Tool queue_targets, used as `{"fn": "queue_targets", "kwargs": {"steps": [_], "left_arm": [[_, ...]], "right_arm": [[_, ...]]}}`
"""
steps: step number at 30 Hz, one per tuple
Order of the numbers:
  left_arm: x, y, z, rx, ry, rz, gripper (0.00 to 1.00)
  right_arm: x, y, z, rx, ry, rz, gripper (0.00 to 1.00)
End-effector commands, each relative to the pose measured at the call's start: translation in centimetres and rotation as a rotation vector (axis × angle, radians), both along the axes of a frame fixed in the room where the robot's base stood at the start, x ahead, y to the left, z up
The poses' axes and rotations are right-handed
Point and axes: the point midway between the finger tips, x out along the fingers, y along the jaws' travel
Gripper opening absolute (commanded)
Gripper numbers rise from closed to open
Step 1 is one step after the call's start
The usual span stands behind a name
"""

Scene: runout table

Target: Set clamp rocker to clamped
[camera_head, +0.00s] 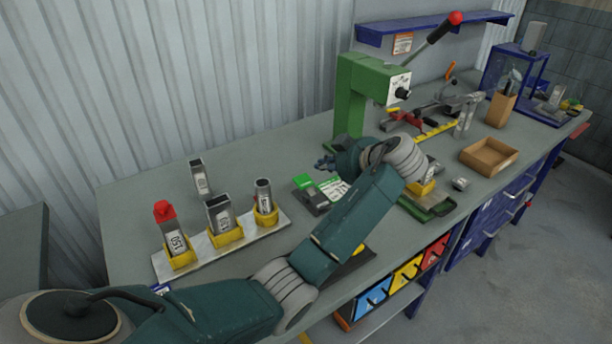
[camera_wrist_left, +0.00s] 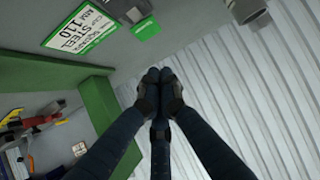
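I cannot tell for sure which part is the clamp rocker. A dark box with a bright green part (camera_head: 311,194) lies on the bench beside a printed card, left of the green press (camera_head: 350,98). The card also shows in the left wrist view (camera_wrist_left: 78,30), with a green and grey piece (camera_wrist_left: 146,27) next to it. My left gripper (camera_head: 325,162) is above the bench, just behind the box and apart from it. In the left wrist view its dark fingers (camera_wrist_left: 160,80) meet at the tips, with nothing visible between them. My right gripper is not in view.
A light plate (camera_head: 199,256) with several metal tubes in yellow holders stands at the left. The press has a red-knobbed lever (camera_head: 455,19). Red toggle clamps (camera_head: 405,117), a cardboard tray (camera_head: 489,157) and a brown holder (camera_head: 500,109) are at the right. The back-left bench is mostly clear.

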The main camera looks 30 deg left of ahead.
Motion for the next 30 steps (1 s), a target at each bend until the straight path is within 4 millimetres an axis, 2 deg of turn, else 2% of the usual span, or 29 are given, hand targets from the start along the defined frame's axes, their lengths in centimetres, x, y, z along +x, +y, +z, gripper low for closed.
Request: {"fn": "queue_targets", "kwargs": {"steps": [13, 18, 21, 30], "left_arm": [[2.7, 7.1, -4.8, 0.002, 0.004, 0.003, 0.00], [2.9, 7.3, -7.5, 0.001, 0.005, 0.000, 0.00], [3.0, 7.4, -8.3, 0.000, 0.003, 0.001, 0.00], [3.0, 7.5, -9.0, -0.001, 0.001, 0.001, 0.00]], "right_arm": [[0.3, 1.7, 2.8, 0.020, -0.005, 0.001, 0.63], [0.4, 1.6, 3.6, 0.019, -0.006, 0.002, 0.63], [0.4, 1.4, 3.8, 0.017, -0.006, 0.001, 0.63], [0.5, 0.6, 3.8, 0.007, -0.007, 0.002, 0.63]]}}
